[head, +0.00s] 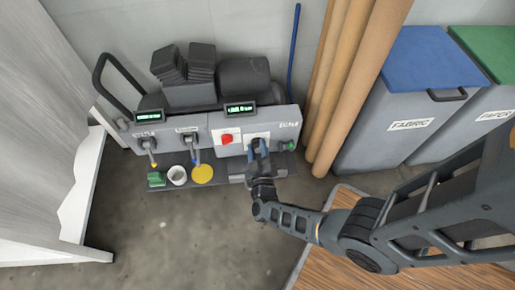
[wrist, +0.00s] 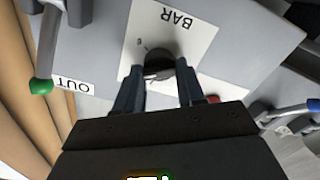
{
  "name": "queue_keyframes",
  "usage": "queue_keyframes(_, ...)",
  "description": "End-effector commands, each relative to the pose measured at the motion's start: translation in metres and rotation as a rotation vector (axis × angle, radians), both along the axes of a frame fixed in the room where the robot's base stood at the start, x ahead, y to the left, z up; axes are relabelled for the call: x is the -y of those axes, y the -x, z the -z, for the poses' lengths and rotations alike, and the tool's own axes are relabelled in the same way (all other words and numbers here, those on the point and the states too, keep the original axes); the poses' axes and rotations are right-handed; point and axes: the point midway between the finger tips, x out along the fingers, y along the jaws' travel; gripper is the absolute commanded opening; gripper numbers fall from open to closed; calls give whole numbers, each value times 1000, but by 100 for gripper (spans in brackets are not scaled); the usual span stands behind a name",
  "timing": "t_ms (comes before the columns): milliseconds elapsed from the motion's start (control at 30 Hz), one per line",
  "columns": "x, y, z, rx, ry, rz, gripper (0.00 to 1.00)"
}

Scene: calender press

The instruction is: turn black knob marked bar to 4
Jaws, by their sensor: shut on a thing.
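The black knob (wrist: 157,64) sits on a white plate marked BAR (wrist: 178,20) in the wrist view, where the lettering appears upside down. My gripper (wrist: 160,82) is shut on the knob, with one finger on each side. A small numeral shows on the plate beside the knob; the other scale marks are hidden or too small to read. I cannot tell the knob's setting. In the head view my gripper (head: 259,149) is at the right part of the grey press panel (head: 213,122) and covers the knob.
A red knob (head: 226,139) is left of my gripper. A green-tipped lever (wrist: 41,84) stands beside the OUT label (wrist: 73,87). Two lit displays (head: 148,116) (head: 240,108) top the panel. Brown rolls (head: 345,90) and the blue-lidded FABRIC bin (head: 410,120) stand to the right.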

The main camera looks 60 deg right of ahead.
Motion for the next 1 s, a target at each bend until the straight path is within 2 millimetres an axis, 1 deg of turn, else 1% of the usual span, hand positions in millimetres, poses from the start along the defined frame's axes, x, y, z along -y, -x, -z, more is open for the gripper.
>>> queue_keyframes(167,-1,1,1,-2,-1,-1,8)
queue_keyframes(200,-1,1,1,-2,-1,-1,41)
queue_keyframes(433,0,0,1,-1,-1,0,63)
queue_keyframes(467,0,0,0,0,0,-1,64)
queue_keyframes(667,0,0,0,0,-1,-1,64)
queue_keyframes(767,-4,3,0,0,-1,-2,64)
queue_keyframes(867,-14,9,-1,-1,-1,-5,64)
queue_keyframes(1000,-32,24,0,-2,-1,-4,64)
